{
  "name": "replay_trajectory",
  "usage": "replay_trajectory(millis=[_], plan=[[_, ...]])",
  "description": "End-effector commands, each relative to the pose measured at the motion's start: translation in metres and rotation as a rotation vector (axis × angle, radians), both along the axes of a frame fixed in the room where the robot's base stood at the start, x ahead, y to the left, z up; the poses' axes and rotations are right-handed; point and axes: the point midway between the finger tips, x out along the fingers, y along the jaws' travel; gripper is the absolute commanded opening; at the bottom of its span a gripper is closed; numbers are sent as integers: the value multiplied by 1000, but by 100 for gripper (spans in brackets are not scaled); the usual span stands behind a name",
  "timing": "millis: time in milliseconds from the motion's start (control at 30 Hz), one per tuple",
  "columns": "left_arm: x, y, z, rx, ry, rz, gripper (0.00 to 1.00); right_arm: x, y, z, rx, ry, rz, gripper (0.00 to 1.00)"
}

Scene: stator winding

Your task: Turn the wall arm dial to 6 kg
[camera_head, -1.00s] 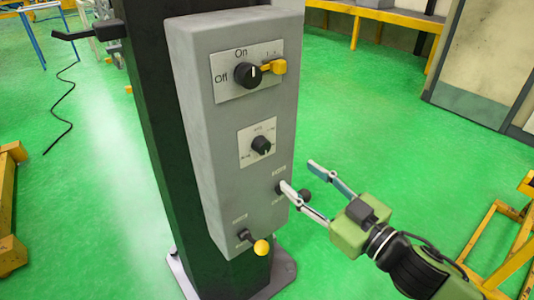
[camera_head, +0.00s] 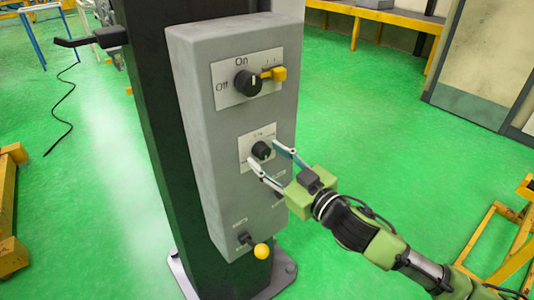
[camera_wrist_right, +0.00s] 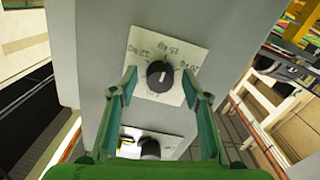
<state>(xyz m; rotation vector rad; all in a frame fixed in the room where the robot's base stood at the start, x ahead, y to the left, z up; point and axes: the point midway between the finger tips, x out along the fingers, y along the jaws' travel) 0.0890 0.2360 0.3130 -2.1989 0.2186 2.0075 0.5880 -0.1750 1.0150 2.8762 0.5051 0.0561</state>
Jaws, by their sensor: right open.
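The small black dial (camera_head: 261,150) sits on a white plate in the middle of the grey control box (camera_head: 230,200). In the right wrist view the dial (camera_wrist_right: 160,74) shows a white pointer mark, with printed labels around it too blurred to read surely. My right gripper (camera_head: 264,152) is open at the plate. Its fingers stand on either side of the dial, with visible gaps in the wrist view (camera_wrist_right: 159,82), so it does not grip it. My left gripper is not in view.
Above the dial is a black Off/On switch (camera_head: 247,82) with a yellow catch (camera_head: 277,74). Below it is a lever with a yellow ball (camera_head: 261,251). The box is fixed to a dark column (camera_head: 165,150).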

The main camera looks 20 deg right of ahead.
Motion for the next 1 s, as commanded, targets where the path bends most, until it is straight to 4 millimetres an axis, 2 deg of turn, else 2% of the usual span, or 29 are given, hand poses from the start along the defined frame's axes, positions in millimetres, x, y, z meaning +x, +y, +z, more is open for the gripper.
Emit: replay_trajectory(millis=[133, 400, 433, 567, 600, 1000], plan=[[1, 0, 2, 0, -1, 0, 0, 7, 3, 0, 0, 0, 1, 44], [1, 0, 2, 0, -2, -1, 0, 8, 4, 0, 0, 0, 1, 44], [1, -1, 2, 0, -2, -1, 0, 8, 4, 0, 0, 0, 1, 41], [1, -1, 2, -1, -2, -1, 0, 8, 3, 0, 0, 0, 1, 7], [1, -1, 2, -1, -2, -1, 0, 8, 3, 0, 0, 0, 1, 5], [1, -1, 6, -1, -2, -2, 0, 8, 3, 1, -51, -17, 0, 5]])
